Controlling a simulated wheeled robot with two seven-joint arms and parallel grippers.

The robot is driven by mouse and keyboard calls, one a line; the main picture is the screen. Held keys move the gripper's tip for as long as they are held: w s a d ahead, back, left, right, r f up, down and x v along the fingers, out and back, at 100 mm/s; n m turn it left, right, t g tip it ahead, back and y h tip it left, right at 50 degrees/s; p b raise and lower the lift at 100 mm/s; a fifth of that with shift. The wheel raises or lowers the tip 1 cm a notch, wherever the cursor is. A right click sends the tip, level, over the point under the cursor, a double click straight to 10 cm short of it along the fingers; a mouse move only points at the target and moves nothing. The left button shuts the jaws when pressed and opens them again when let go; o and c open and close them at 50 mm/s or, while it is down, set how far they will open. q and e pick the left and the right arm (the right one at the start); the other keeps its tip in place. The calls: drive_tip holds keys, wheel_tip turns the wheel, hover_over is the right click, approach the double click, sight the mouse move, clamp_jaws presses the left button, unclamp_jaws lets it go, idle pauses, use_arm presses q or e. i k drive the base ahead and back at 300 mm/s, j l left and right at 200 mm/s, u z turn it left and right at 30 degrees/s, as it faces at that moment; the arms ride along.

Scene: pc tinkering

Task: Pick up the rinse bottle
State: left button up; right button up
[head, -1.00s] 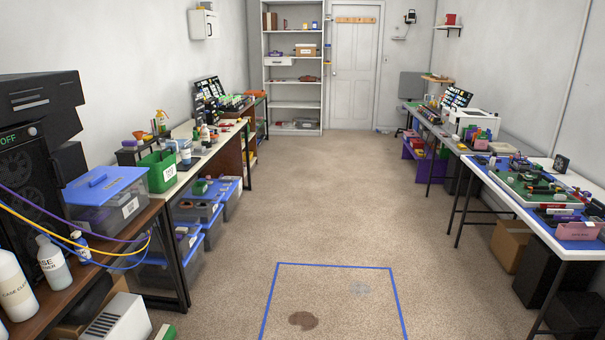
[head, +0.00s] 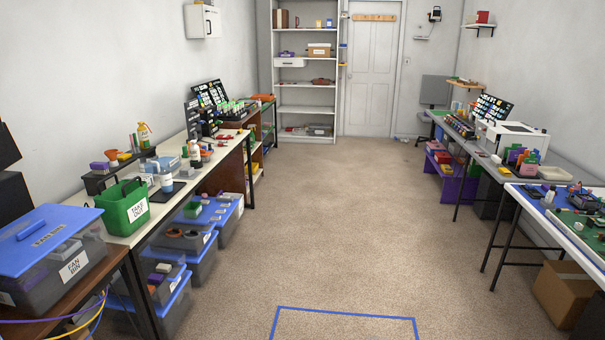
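No bottle in the head view has a label I can read as rinse, so I cannot tell which one is the rinse bottle. On the left workbench, a small white bottle (head: 167,182) stands behind the green bin (head: 126,206). Another white bottle with a dark top (head: 195,153) stands farther back on the same bench. Neither of my grippers is in view.
A clear bin with a blue lid (head: 47,240) sits on the brown table at near left. Blue-lidded bins (head: 188,256) fill the space under the left bench. A white-topped table (head: 540,222) stands on the right. The carpeted floor (head: 335,225) between is clear.

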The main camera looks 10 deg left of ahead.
sight(164, 173)
drive_tip(key=i, duration=1.4)
drive_tip(key=i+l+u, duration=0.1)
drive_tip(key=i+u, duration=0.15)
drive_tip(key=i, duration=0.25)
drive_tip(key=i+l+u, duration=0.15)
drive_tip(key=i+u, duration=0.15)
drive_tip(key=i, duration=0.25)
drive_tip(key=i+l+u, duration=0.25)
drive_tip(key=i, duration=0.25)
drive_tip(key=l, duration=0.05)
